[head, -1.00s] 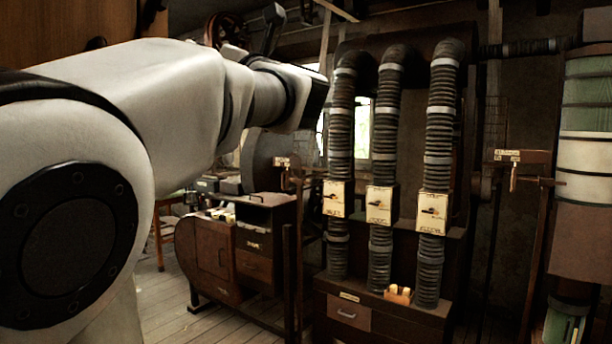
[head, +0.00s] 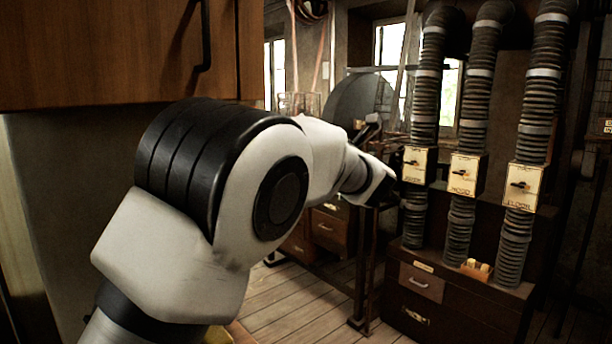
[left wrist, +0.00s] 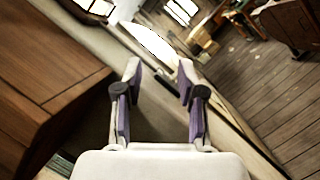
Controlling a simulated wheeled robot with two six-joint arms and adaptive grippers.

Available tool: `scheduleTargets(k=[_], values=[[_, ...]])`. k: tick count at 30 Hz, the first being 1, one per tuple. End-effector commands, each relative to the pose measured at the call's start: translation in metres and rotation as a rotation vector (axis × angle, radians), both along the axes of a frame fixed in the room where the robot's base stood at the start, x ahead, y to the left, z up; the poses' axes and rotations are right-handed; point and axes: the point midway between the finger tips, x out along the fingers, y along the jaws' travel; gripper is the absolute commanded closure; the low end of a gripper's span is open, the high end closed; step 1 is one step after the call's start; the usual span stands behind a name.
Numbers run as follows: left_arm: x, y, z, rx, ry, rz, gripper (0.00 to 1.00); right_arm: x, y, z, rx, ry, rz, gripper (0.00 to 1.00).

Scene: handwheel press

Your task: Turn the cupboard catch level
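A brown wooden cupboard (head: 110,55) with a dark bar handle (head: 204,38) hangs at the upper left of the head view. I cannot make out a catch on it in either view. A brown wooden box-like body, apparently the cupboard, fills the left of the left wrist view (left wrist: 45,80). My left gripper (left wrist: 160,72) is open, with nothing between its two fingers, and is apart from the wood. In the head view my left arm reaches from the lower left towards the centre, below and right of the cupboard. My right gripper is not in view.
Three ribbed pipes with labelled switch boxes (head: 465,174) stand at the right, above a dark cabinet (head: 450,310) with drawers. A large grey wheel (head: 357,100) stands behind my arm. Plank floor (head: 290,295) lies open in the middle.

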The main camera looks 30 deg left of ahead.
Motion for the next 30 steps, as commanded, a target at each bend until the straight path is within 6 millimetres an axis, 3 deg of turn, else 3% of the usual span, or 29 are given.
scheduleTargets(k=[6,12,17,30], values=[[0.015,0.005,-0.052,0.045,0.125,-0.008,0.60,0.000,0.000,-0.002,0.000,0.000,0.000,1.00],[0.022,0.008,-0.087,0.074,0.210,-0.014,0.60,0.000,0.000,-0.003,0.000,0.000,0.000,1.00],[0.024,0.009,-0.097,0.084,0.235,-0.017,0.60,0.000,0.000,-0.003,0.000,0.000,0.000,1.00],[0.024,0.009,-0.097,0.084,0.234,-0.017,0.60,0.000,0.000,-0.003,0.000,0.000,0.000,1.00]])
